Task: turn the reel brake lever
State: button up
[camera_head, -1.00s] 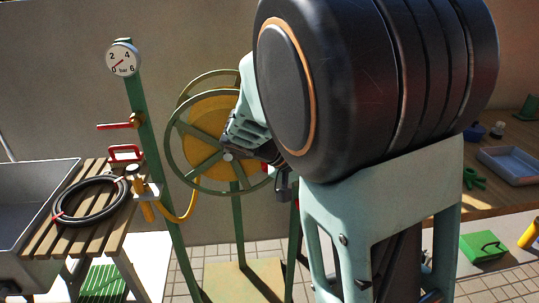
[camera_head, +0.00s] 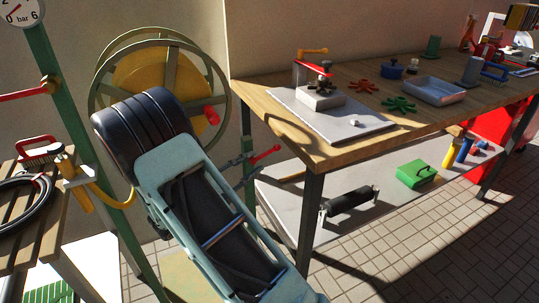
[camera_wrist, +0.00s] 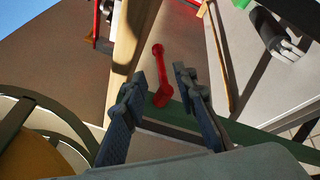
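The reel brake lever (camera_head: 265,155) is a red bar with a rounded end, on the green reel stand beside the reel. In the wrist view the lever (camera_wrist: 158,72) shows upright between my two fingers, with its base on a green beam. My gripper (camera_wrist: 159,76) is open, with a finger to each side of the lever in the picture. I see no clear contact, and cannot tell how far the lever is beyond the fingertips. In the head view my arm covers part of the reel (camera_head: 150,75).
A wooden workbench (camera_head: 310,145) stands close to the right of the lever, with a lower shelf (camera_head: 300,245) below it. A red crank handle (camera_head: 211,114) sticks out of the reel. A green post (camera_head: 75,120) with a gauge and red valve handle stands left.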

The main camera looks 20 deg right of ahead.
aim_at(266, 154)
jog(key=b+x, duration=0.1)
jog(key=x, duration=0.7)
jog(key=shift+w+d, duration=0.1)
jog(key=shift+d, duration=0.15)
grip_shut()
